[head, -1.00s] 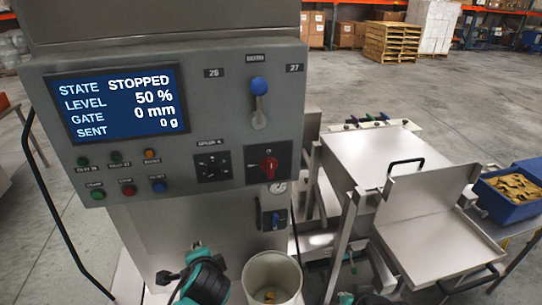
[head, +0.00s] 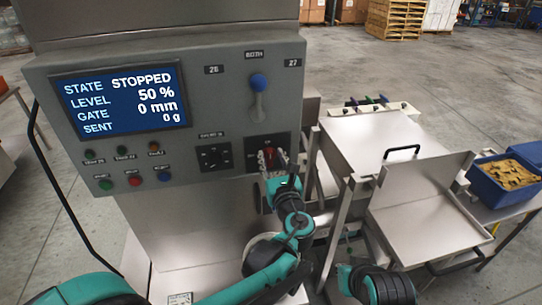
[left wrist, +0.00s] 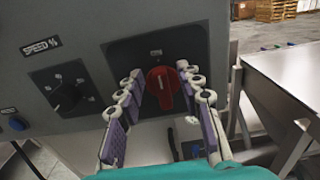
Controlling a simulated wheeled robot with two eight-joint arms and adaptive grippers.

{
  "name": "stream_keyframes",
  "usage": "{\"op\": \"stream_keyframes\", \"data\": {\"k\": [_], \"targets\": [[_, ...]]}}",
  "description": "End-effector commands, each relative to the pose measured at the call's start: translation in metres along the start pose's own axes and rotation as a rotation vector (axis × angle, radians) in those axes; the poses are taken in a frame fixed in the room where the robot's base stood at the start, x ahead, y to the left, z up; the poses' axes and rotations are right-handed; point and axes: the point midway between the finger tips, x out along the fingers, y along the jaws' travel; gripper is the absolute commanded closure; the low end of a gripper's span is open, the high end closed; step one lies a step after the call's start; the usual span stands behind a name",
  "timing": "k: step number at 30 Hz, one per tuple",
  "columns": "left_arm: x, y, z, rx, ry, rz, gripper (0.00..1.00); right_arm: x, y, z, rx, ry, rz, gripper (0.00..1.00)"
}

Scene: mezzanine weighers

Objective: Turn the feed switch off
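A red rotary switch (head: 269,154) sits on a dark square plate at the lower right of the grey control panel (head: 225,130). I take it for the feed switch; its label is too small to read. In the left wrist view the red knob (left wrist: 162,88) has its grip bar roughly upright. My left gripper (left wrist: 160,80) is open, with one finger on each side of the knob; I cannot tell if they touch it. In the head view the left gripper (head: 278,160) partly covers the switch. The right gripper is not in view.
The panel screen (head: 120,98) reads STOPPED, level 50 %, gate 0 mm, sent 0 g. A blue-knobbed lever (head: 258,95) is above the switch, a black dial (head: 213,157) left of it. Steel weighing equipment (head: 375,140) and a blue bin (head: 505,180) stand to the right.

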Motion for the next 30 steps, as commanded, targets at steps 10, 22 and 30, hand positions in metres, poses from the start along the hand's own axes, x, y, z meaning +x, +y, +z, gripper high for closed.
{"op": "stream_keyframes", "data": {"k": [10, 22, 30], "targets": [[0.0137, 0.0003, 0.0003, -0.002, 0.001, 0.000, 0.64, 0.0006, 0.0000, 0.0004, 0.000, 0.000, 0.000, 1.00], [0.0134, 0.0004, 0.0002, -0.002, 0.001, 0.000, 1.00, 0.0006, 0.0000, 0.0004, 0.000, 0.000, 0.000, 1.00], [0.0133, 0.0017, 0.0000, -0.048, 0.001, 0.000, 1.00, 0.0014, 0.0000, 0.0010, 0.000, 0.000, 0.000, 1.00]]}}
